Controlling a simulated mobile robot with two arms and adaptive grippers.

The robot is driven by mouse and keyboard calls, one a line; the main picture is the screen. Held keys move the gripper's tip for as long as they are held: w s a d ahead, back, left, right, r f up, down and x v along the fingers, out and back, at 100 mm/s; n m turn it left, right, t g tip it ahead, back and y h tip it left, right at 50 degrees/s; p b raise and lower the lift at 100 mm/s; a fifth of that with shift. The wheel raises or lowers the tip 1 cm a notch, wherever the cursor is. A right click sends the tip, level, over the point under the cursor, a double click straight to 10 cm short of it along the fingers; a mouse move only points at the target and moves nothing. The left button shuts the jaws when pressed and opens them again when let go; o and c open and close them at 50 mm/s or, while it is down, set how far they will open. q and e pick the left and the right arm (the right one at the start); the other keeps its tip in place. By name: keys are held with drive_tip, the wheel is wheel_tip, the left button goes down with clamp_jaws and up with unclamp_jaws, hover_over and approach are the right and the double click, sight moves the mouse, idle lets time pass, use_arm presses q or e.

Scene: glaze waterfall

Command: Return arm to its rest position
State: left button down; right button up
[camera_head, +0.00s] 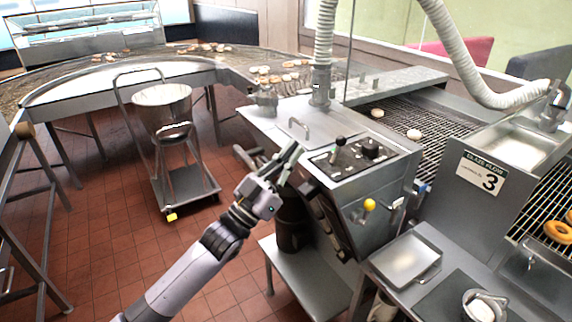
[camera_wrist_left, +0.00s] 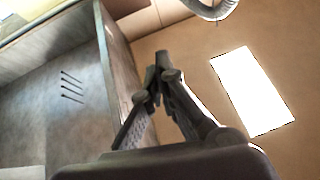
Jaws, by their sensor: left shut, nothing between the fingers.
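My left arm comes in from the lower left of the head view. Its gripper (camera_head: 289,156) is in front of the left side of the glaze machine (camera_head: 345,205), close to the lever panel. In the left wrist view the gripper fingers (camera_wrist_left: 162,72) meet at their tips, with nothing between them. I cannot tell whether the gripper touches the machine. My right gripper is in neither view.
A cart with a metal bowl (camera_head: 162,104) stands at left. A tray (camera_head: 405,261) lies at lower right. Open tiled floor (camera_head: 110,245) lies left of the arm.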

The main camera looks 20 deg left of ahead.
use_arm(q)
drive_tip(key=shift+s+a, duration=0.25)
drive_tip(key=shift+s, duration=0.25)
drive_tip(key=shift+s+a, duration=0.25)
drive_tip(key=shift+s, duration=0.25)
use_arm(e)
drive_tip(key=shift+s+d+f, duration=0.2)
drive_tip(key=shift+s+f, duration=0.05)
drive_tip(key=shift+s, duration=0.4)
